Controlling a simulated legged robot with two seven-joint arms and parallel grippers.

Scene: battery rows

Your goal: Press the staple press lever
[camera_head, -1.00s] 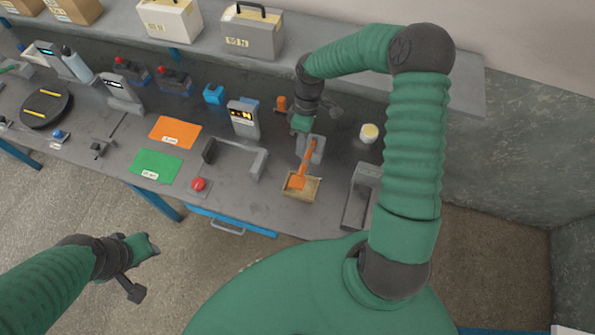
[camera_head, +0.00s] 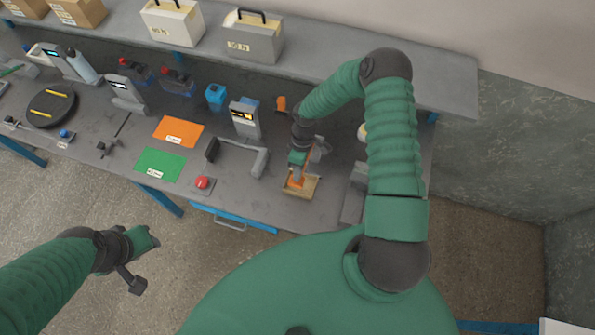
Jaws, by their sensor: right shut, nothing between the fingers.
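The staple press appears to be the grey stand with an orange lever (camera_head: 296,184) over a tan base (camera_head: 307,191), right of the middle of the bench. My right gripper (camera_head: 298,173) is shut and empty, directly over the lever, and hides most of it. It looks to be touching the lever, but the contact itself is hidden. My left gripper (camera_head: 145,262) hangs low in front of the bench, away from the press.
A grey U-shaped bracket (camera_head: 258,163) and a red button (camera_head: 203,183) stand left of the press. A grey fixture (camera_head: 352,206) is close on its right. Orange (camera_head: 178,133) and green (camera_head: 160,164) mats lie further left. A shelf with cases (camera_head: 254,41) runs behind.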

